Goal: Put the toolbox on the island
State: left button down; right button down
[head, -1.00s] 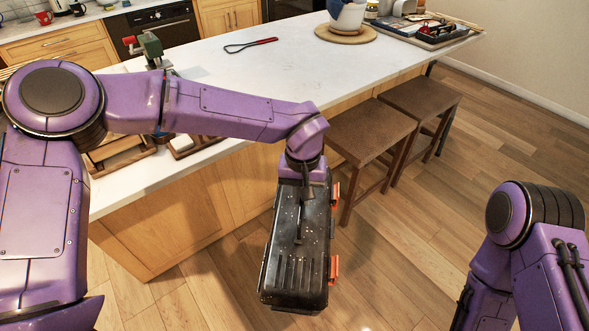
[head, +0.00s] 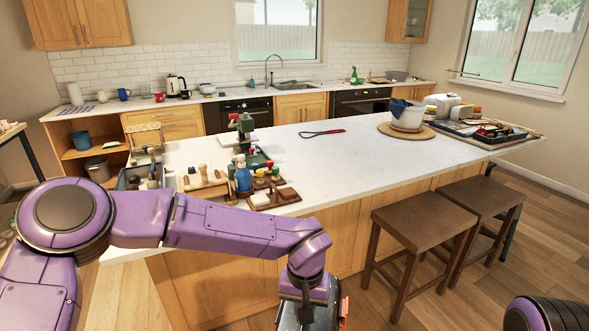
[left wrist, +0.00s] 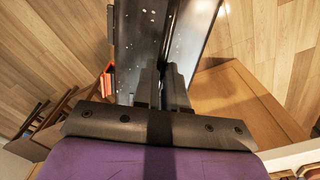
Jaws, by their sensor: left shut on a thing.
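The toolbox (head: 308,316) is black with orange latches, and only its top end shows at the bottom of the head view. It also fills the upper middle of the left wrist view (left wrist: 140,38). My left gripper (left wrist: 163,85) is shut on the toolbox and holds it in front of the island, below the countertop height. The fingers hide the grasped part. The island (head: 330,170) has a white top and wooden sides. My right gripper is out of view; only part of my right arm shows at the bottom right.
Pottery tools and wooden holders (head: 205,185) crowd the island's left end. A red-handled loop tool (head: 322,133) lies near the back. A white pot (head: 408,115) and a tray (head: 480,135) stand at right. The middle countertop is clear. Brown stools (head: 415,225) stand in front.

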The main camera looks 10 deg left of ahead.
aim_at(341, 152)
jog(key=u, duration=0.35)
jog(key=k, duration=0.85)
jog(key=z, duration=0.15)
jog(key=i, duration=0.5)
jog(key=z, duration=0.8)
jog(key=i, duration=1.4)
jog(key=u, duration=0.6)
